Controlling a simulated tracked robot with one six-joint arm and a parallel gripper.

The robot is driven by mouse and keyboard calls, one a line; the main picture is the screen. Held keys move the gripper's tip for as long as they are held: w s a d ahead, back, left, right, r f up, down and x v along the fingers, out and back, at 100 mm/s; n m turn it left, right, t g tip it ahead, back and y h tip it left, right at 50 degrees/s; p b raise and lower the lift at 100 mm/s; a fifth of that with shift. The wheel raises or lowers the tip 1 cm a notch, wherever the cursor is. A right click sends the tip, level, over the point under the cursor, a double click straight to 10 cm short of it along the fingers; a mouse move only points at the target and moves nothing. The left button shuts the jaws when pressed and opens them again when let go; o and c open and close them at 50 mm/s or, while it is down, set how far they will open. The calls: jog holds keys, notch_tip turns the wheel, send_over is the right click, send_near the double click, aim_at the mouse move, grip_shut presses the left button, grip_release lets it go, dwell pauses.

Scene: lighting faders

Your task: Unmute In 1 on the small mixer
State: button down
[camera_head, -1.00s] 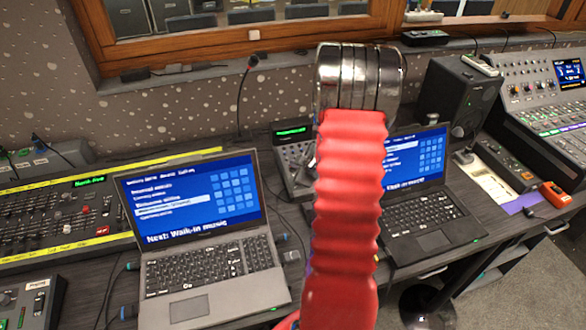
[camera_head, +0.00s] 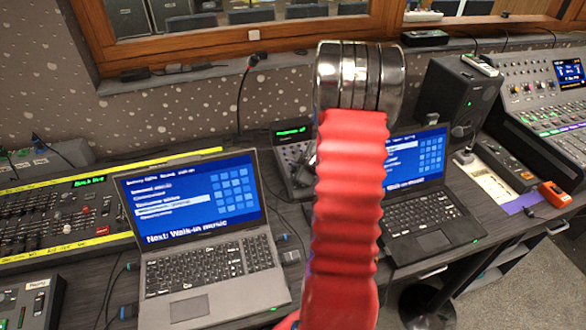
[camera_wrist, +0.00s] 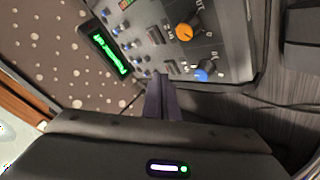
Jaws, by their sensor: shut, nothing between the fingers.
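The small mixer (camera_head: 289,165) stands on the desk between the two laptops in the head view, partly hidden by my red arm. In the wrist view the mixer (camera_wrist: 220,55) shows rotated, with an orange knob (camera_wrist: 187,32), a blue knob (camera_wrist: 202,75), small dark buttons and a green-lit display (camera_wrist: 110,54). Its labels are too blurred to read surely. My gripper (camera_wrist: 160,78) is shut and empty, its tips at the mixer's near edge beside the buttons. I cannot tell whether they touch. The mute button's state is not clear.
A left laptop (camera_head: 205,272) and a right laptop (camera_head: 425,215) flank the mixer closely. A fader desk (camera_head: 60,215) is at the left. A black speaker (camera_head: 457,100) and a larger console (camera_head: 545,105) are at the right. A thin microphone (camera_head: 246,85) rises behind.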

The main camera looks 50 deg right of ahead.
notch_tip(320, 180, up, 6)
jog(key=shift+s+a, duration=0.2)
jog(key=shift+s, duration=0.05)
dwell(0.8)
dwell(0.5)
